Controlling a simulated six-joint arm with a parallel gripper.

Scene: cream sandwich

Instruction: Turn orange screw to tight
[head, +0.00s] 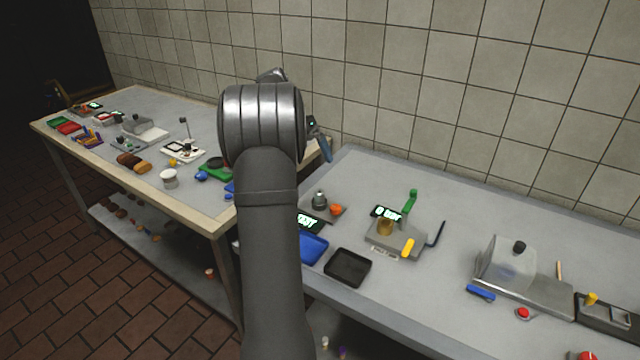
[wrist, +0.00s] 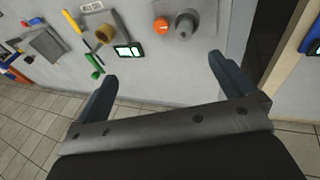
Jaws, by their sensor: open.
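The orange screw shows as a round orange head (head: 336,210) on a small grey plate (head: 341,217), beside a grey stepped knob (head: 319,199). In the wrist view the orange head (wrist: 161,25) is at the top centre, with the grey knob (wrist: 186,22) just right of it. My gripper (wrist: 161,68) is open and empty, its two dark blue fingers wide apart. It is apart from the screw, which lies beyond the fingertips in the wrist view. In the head view my arm hides most of the gripper; one finger shows at its right.
Right of the screw is a grey fixture with a brass cylinder (head: 385,228), a green lever (head: 410,201) and a small display (head: 386,213). A blue tray (head: 309,248) and a black tray (head: 347,267) lie in front. A tiled wall stands behind; a second table is left.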

